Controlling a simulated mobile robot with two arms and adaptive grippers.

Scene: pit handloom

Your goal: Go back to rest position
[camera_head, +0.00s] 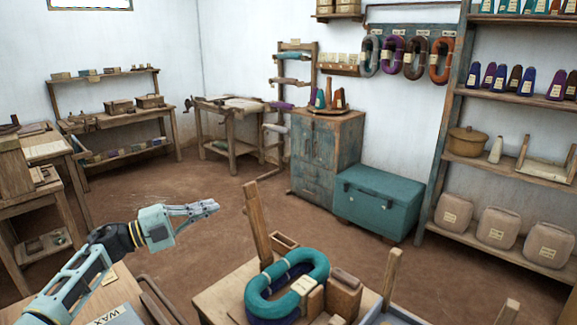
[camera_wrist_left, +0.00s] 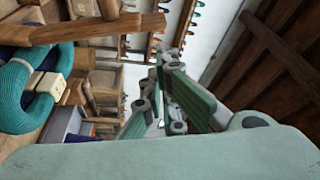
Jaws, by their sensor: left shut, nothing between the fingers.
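My left gripper (camera_head: 207,210) reaches in from the left in the head view. It is shut and empty, held in the air with its fingers pointing right. Its fingers also show in the left wrist view (camera_wrist_left: 165,75), close together with nothing visible between them. A teal yarn hank (camera_head: 287,285) lies on a small wooden table (camera_head: 215,300) right of and below the gripper, apart from it. The hank also shows at the left of the wrist view (camera_wrist_left: 20,105). My right gripper is not in either view.
A wooden post (camera_head: 256,222) rises from the small table near the gripper. A teal chest (camera_head: 378,205) and a blue cabinet (camera_head: 325,152) stand behind. Shelves with cones and sacks (camera_head: 498,228) stand at the right. The brown floor (camera_head: 190,195) is open in the middle.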

